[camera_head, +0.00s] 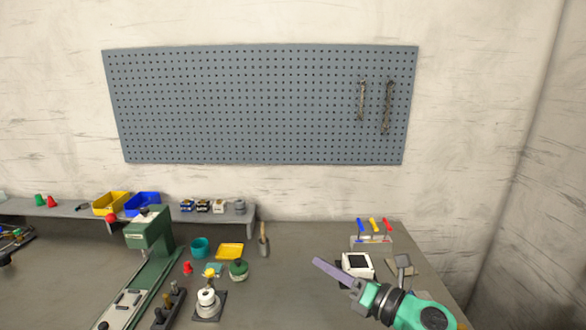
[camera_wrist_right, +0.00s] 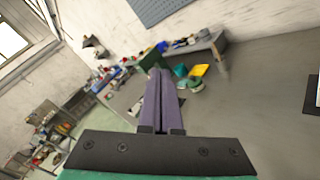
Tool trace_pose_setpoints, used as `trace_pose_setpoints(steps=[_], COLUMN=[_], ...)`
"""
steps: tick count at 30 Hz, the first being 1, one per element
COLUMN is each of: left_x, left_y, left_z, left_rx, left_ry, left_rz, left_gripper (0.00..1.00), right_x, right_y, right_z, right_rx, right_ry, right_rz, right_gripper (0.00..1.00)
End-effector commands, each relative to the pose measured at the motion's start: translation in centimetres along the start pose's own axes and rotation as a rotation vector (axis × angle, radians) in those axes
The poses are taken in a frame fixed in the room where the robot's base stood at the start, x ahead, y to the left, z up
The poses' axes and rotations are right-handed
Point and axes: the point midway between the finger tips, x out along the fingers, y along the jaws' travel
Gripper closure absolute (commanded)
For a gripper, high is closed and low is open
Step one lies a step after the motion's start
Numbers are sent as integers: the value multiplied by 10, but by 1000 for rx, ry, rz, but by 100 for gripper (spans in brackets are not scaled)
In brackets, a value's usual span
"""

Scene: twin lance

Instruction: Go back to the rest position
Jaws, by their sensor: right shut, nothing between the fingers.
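My right gripper (camera_head: 334,273) comes in from the lower right in the head view, on a green and black arm. Its long purple fingers are closed together with nothing between them, and they are above the right part of the grey workbench (camera_head: 290,300). In the right wrist view the gripper (camera_wrist_right: 158,75) also shows its two fingers side by side, touching. My left gripper is not in the head view.
A white box-like device (camera_head: 357,264) and a rack with coloured handles (camera_head: 372,240) stand near the right gripper. A green press (camera_head: 150,240), a yellow tray (camera_head: 230,250) and a teal cup (camera_head: 200,247) stand left. The bench middle is clear.

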Motion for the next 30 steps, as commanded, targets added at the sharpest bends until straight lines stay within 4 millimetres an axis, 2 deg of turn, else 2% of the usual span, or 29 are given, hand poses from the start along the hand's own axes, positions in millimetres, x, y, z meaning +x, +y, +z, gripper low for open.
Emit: trace_pose_setpoints(steps=[1,2,3,5,6,8,9,12,17,21,25,30], left_x=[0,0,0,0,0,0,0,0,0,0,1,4], left_y=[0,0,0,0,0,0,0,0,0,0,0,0], left_z=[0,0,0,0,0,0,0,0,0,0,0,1], left_rx=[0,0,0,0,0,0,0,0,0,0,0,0], left_ry=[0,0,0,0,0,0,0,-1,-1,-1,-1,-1], left_rz=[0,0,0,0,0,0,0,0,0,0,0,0], left_gripper=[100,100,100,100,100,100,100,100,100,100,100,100], right_x=[-6,-15,-32,-65,-89,-121,-140,-176,-220,-251,-275,-266], right_y=[1,-8,-26,-64,-90,-117,-129,-143,-141,-125,-109,-158], right_z=[17,28,38,33,19,-10,-31,-79,-143,-190,-227,-274], right_rx=[245,410,632,971,1178,1421,1550,1789,2045,2207,2316,2294], right_ry=[-171,-282,-422,-618,-732,-859,-925,-1045,-1168,-1245,-1299,-1297], right_rz=[-23,-55,-112,-227,-317,-444,-525,-700,-944,-1147,-1330,-1361], right_gripper=[100,100,100,100,100,100,100,100,100,100,100,100])
